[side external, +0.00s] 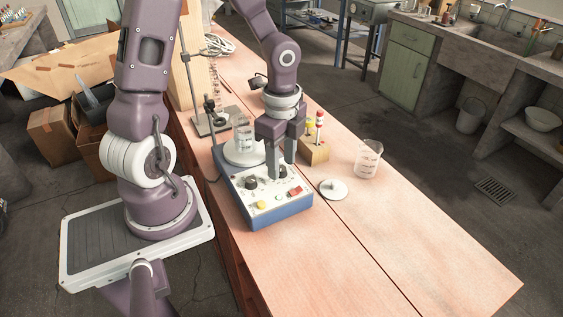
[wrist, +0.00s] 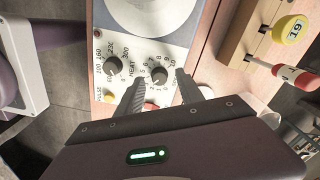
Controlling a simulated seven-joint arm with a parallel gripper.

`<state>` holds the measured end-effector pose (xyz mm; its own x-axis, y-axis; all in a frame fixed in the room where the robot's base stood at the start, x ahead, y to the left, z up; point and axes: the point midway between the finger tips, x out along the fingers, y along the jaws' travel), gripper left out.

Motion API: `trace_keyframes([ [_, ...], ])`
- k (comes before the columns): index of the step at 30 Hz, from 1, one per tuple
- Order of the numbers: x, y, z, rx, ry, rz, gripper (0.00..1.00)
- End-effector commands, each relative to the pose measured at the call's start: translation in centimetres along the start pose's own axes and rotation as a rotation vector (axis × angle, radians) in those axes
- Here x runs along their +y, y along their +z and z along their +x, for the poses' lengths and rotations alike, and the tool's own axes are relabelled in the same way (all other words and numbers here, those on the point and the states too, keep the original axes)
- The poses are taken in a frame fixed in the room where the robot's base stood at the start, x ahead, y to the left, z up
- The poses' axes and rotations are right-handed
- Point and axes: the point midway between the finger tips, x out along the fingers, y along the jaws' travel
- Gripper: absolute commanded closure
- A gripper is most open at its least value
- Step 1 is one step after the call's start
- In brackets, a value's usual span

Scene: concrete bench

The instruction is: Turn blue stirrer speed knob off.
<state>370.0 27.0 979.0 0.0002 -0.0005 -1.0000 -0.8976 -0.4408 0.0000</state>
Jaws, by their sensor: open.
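The blue stirrer (side external: 265,217) stands on the bench with a pale control panel. Its speed knob (wrist: 159,74) is the small dark round knob on the right of the panel in the wrist view, with numbers around it. My gripper (wrist: 159,80) is open, with one finger on each side of this knob; I cannot tell whether they touch it. In the side view my gripper (side external: 281,169) points down over the panel and its fingers partly hide the knob. The dark heat knob (wrist: 114,66) is left of the fingers. The speed knob's exact setting is too small to read.
A beaker (side external: 243,139) stands on the stirrer's round plate. A wooden block (side external: 316,153) with coloured-top vials, a white disc (side external: 333,188) and another beaker (side external: 368,160) are to the right. A yellow button (side external: 262,204) and red switch (side external: 295,191) are on the panel. The front bench is clear.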

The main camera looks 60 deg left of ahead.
Motion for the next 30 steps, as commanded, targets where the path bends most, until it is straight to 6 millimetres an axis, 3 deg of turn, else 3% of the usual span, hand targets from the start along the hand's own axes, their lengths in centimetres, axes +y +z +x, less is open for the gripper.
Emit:
trace_keyframes([
  [9, 0.04, 0.01, 0.79, 0.0, 0.0, -0.001, 0.56],
  [16, 0.04, 0.01, 0.76, -0.001, 0.0, -0.001, 0.99],
  [30, 0.03, -0.02, 0.73, 0.0, -0.001, -0.082, 1.0],
])
